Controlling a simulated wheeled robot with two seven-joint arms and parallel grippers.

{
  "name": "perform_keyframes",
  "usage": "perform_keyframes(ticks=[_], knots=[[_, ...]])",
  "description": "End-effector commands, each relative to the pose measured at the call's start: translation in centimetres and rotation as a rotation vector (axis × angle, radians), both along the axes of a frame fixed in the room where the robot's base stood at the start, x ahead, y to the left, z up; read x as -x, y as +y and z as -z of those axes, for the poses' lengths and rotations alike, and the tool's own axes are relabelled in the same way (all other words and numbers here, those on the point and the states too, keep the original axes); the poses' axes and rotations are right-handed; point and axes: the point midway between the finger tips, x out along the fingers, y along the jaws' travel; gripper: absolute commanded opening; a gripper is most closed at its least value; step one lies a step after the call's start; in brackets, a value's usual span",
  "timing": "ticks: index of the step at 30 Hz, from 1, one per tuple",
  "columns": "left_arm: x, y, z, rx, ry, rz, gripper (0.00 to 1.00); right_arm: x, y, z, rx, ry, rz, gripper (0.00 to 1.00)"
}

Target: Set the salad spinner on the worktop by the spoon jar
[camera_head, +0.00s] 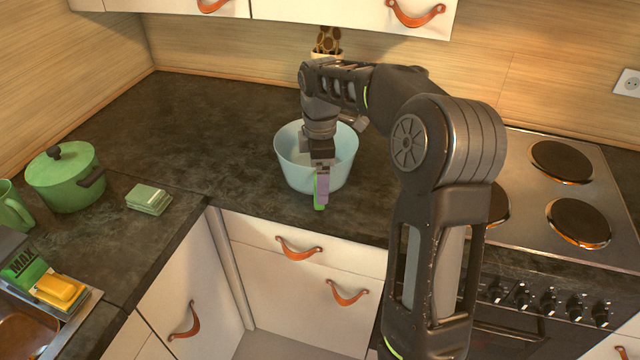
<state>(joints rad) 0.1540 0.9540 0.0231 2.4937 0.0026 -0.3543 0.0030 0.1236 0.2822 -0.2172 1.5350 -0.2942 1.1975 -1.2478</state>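The salad spinner, seen as a pale blue bowl (289,160), is at the worktop (220,150) near its front edge, upright. I cannot tell whether its base touches the surface. My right gripper (321,188) points down at the bowl's near rim, with a purple and green finger in front of the outer wall. The other finger is hidden, so I cannot tell whether it grips the rim. The spoon jar (327,55), with brown spotted tops showing, stands at the back wall behind the bowl, partly covered by my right arm. My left gripper is not in view.
A stove (535,205) is on the right. A green pot (66,180), a green mug (12,208) and stacked green sponges or cloths (149,199) are on the left. A sink edge with a yellow sponge (59,289) is lower left. The worktop left of the bowl is clear.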

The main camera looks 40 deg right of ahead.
Motion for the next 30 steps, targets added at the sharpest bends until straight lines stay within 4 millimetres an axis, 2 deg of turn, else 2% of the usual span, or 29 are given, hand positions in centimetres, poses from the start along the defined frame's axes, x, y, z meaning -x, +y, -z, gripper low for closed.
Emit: perform_keyframes(ticks=[9,12,17,30], knots=[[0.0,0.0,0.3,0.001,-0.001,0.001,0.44,0.1,0.1,-6.5,0.001,-0.004,0.0,0.87],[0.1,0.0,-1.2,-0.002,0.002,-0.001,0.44,0.2,0.1,-8.6,0.001,-0.001,-0.001,0.87],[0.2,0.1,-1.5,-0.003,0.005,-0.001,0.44,0.2,0.1,-9.4,0.0,0.0,-0.001,0.87],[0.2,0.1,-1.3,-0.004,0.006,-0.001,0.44,0.3,0.1,-9.3,0.0,0.0,0.0,0.87]])
